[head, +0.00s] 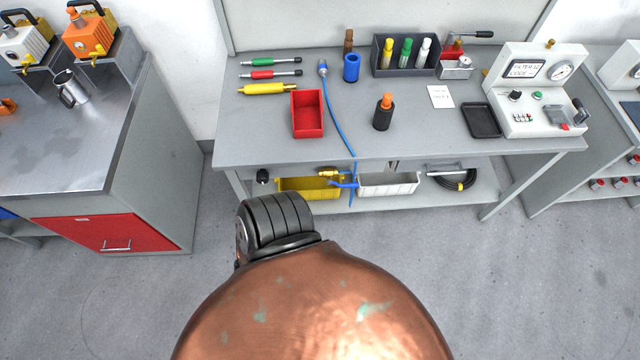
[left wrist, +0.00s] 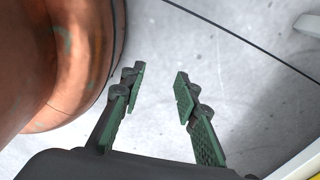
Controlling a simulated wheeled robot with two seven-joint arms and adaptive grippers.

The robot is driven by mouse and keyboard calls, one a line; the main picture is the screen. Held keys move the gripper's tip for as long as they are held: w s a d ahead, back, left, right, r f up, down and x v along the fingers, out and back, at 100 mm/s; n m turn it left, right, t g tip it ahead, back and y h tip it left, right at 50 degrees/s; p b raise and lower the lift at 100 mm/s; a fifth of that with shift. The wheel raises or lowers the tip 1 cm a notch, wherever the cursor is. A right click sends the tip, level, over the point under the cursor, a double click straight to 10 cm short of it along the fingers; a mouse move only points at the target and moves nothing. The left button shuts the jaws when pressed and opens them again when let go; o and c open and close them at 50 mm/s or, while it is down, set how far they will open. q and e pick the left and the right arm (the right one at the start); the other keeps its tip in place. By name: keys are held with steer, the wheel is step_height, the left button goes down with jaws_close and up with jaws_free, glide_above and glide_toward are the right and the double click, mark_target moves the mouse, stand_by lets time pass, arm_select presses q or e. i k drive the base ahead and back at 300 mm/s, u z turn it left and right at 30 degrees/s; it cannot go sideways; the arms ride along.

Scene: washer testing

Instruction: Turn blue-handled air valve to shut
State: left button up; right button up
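The air valve (head: 330,173) has a brass-coloured body and a blue handle (head: 345,184). In the head view it sits under the front of the middle workbench, in front of the gap between a yellow bin and a white bin. The handle looks roughly level, but it is too small to tell its exact setting. My left gripper (left wrist: 160,80) shows only in the left wrist view. Its two green-padded fingers are apart with nothing between them, over grey floor. The valve is not in the left wrist view. My right gripper is in neither view.
A blue hose (head: 338,115) hangs over the bench's front edge near the valve. The yellow bin (head: 297,190) and white bin (head: 388,186) stand on the lower shelf. A red-drawer cabinet (head: 150,190) stands left. A dark cable (left wrist: 245,40) crosses the left wrist view. Floor before the bench is clear.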

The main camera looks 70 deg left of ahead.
mark_target(329, 182)
steer(key=u, duration=1.6)
steer(key=k, duration=0.4)
steer(key=u, duration=0.85)
